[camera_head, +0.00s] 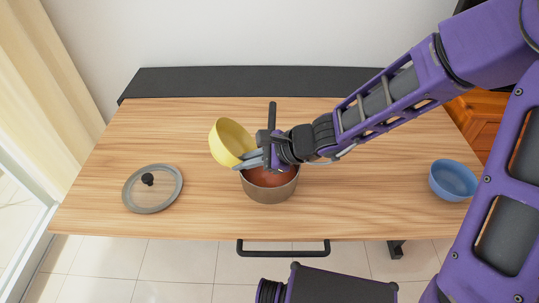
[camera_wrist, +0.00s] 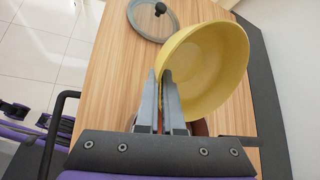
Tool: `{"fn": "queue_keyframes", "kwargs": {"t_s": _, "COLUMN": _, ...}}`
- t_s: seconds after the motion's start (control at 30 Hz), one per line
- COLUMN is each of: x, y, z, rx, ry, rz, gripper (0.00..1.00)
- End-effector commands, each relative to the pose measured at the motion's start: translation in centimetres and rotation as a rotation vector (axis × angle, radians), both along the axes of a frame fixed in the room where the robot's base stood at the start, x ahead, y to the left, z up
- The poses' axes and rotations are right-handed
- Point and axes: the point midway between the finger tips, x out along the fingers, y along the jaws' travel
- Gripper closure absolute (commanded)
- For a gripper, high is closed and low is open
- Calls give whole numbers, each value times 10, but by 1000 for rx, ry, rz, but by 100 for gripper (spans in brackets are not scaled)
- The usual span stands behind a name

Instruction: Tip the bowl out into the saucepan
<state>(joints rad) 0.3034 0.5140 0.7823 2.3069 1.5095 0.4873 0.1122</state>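The yellow bowl (camera_head: 230,138) is tilted up on its side above the left rim of the saucepan. My gripper (camera_head: 246,161) is shut on its rim. In the wrist view the two fingers (camera_wrist: 161,78) pinch the edge of the bowl (camera_wrist: 210,70), and the inside that shows looks bare. The saucepan (camera_head: 270,192) stands on the table under my gripper, with reddish-brown inside it. Its dark handle points to the back. My gripper hides part of the pan's opening, and in the wrist view the pan is almost wholly hidden.
A glass lid (camera_head: 152,188) with a black knob lies on the wooden table (camera_head: 330,215) at the left; it also shows in the wrist view (camera_wrist: 150,20). A blue bowl (camera_head: 453,178) stands near the right edge. The table between pan and blue bowl is clear.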

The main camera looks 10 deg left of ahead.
Motion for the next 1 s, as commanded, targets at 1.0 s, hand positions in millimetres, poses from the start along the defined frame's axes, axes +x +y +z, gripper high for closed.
{"fn": "queue_keyframes", "kwargs": {"t_s": 1.0, "x": -25, "y": 52, "z": -23, "rx": -484, "ry": -227, "rz": 6, "gripper": 100}}
